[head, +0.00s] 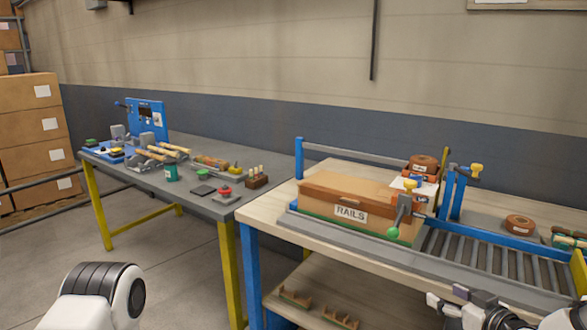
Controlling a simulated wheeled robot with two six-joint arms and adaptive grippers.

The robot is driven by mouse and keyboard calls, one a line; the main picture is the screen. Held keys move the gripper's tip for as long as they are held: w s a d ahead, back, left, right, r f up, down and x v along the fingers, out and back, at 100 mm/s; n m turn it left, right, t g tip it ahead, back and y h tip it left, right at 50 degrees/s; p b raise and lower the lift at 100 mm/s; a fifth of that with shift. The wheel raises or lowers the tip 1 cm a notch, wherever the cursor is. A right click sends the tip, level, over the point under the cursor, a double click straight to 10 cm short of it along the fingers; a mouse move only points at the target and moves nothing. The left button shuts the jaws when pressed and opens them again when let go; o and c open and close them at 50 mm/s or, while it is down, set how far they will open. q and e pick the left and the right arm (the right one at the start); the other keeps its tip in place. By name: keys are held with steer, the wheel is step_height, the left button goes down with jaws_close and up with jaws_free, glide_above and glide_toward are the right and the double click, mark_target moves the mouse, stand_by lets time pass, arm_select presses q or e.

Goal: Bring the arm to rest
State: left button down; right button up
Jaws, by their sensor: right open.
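My right gripper (447,298) shows at the bottom right, in front of the near bench's front edge. It is open and I see nothing between its fingers. My right arm runs out of the picture at the lower right corner. At the bottom left a white and black part of my left arm shows over the floor. My left gripper is not in view.
The near wooden bench (268,204) bears a closed carton labelled RAILS (350,213), a tape roll (519,225) and a roller conveyor (480,252). A grey bench (258,147) with wooden parts and tools stands at the left. Stacked boxes (32,128) stand far left.

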steer(key=s+a+f+g+h, duration=0.1)
steer(key=s+a+f+g, duration=0.3)
steer(key=s+f, duration=0.65)
steer(key=s+a+f+g, duration=0.5)
steer(key=s+f, duration=0.3)
steer(key=f, duration=0.6)
steer(key=s+f+m+g+h, duration=0.1)
steer(key=s+m+g, duration=0.1)
steer(key=s, duration=0.6)
steer(key=s+f+m+g+h+p, duration=0.1)
steer(key=s+f+m+g+h, duration=0.1)
steer(key=s, duration=0.7)
steer(key=shift+d+f+g, duration=0.3)
steer(key=shift+d, duration=0.15)
steer(key=shift+w, duration=0.1)
